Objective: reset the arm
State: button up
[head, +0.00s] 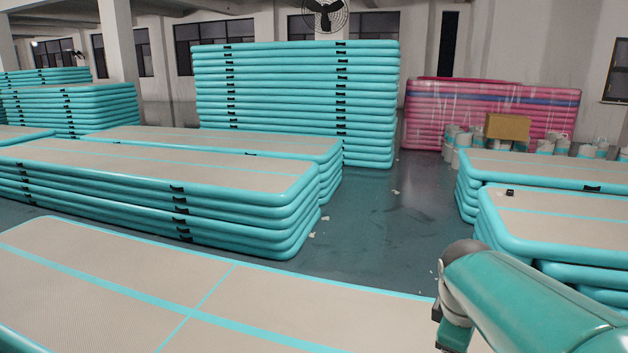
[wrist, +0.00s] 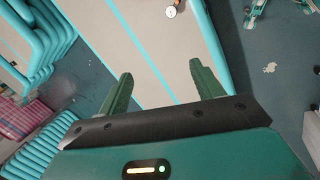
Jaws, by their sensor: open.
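My arm shows at the lower right of the head view as a green link, with dark parts at its lower left end. My gripper (wrist: 158,85) shows in the wrist view. Its two green fingers are wide apart with nothing between them. Below the fingers in the picture lies a beige track with turquoise edges (wrist: 145,40), and I see no contact with it. A small round white thing (wrist: 172,12) with an orange part beside it lies on the track at the top of the wrist view.
Stacked turquoise tracks (head: 250,215) stand at the left, with a tall stack (head: 295,100) behind. More stacks (head: 530,215) stand at the right. Pink wrapped tracks (head: 430,115), a cardboard box (head: 508,127) and several white buckets stand at the back right. An open floor aisle (head: 385,225) runs between.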

jog(key=s+a+r+m+t+y, duration=0.1)
jog(key=s+a+m+t+y, duration=0.1)
jog(key=s+a+m, duration=0.7)
jog(key=s+m, duration=0.1)
jog(key=s, duration=0.2)
jog(key=shift+s+a+r+t+y, duration=0.15)
jog(key=shift+s+a+t+y, duration=0.15)
jog(key=shift+a+t, duration=0.1)
jog(key=c, duration=0.6)
jog(key=shift+s, duration=0.1)
jog(key=shift+c, duration=0.3)
